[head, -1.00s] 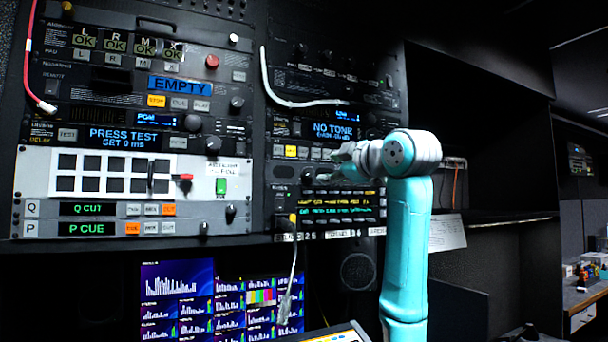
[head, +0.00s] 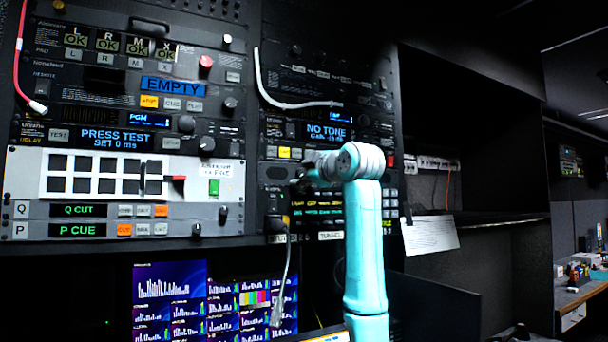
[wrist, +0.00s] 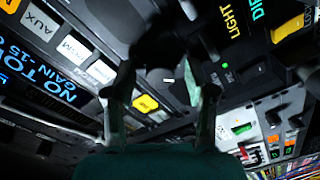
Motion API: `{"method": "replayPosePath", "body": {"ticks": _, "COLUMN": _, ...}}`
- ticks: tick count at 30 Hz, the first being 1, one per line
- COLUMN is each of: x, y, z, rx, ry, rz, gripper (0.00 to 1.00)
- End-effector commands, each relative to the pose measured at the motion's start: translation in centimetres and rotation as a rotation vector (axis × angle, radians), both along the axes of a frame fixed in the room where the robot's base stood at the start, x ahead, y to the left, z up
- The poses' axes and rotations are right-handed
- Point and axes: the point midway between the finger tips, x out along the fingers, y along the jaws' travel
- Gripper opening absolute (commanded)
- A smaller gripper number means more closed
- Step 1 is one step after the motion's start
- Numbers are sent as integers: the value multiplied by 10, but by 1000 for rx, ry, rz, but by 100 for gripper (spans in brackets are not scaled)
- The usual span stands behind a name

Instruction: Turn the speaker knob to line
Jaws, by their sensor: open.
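My gripper (wrist: 165,100) is open in the wrist view, its two fingers on either side of a dark round knob (wrist: 158,50) with a small white mark. This seems to be the speaker knob; its label is not readable. The fingers look close around it, but I cannot tell if they touch it. In the head view my gripper (head: 303,176) is at the right-hand rack, below the NO TONE display (head: 328,132), and the arm hides the knob.
In the wrist view, a yellow button (wrist: 145,103) lies beside the left finger, and a lit green lamp (wrist: 224,65) is right of the knob. In the head view, a hanging cable (head: 287,265) is below my gripper. An open dark shelf (head: 490,219) is to the right.

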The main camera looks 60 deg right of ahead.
Motion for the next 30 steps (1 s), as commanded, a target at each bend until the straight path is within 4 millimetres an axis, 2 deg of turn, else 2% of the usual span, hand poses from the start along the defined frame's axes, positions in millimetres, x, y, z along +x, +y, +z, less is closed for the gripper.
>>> {"method": "replayPosePath", "body": {"ticks": 3, "x": 0, "y": 0, "z": 0, "rx": 0, "ry": 0, "rz": 0, "gripper": 53}}
{"method": "replayPosePath", "body": {"ticks": 9, "x": 0, "y": 0, "z": 0, "rx": 0, "ry": 0, "rz": 1, "gripper": 3}}
{"method": "replayPosePath", "body": {"ticks": 10, "x": 0, "y": 0, "z": 0, "rx": 0, "ry": 0, "rz": 1, "gripper": 0}}
{"method": "replayPosePath", "body": {"ticks": 20, "x": 0, "y": 0, "z": 0, "rx": 27, "ry": -17, "rz": 1, "gripper": 0}}
{"method": "replayPosePath", "body": {"ticks": 30, "x": 0, "y": 0, "z": 0, "rx": 207, "ry": -128, "rz": 1, "gripper": 0}}
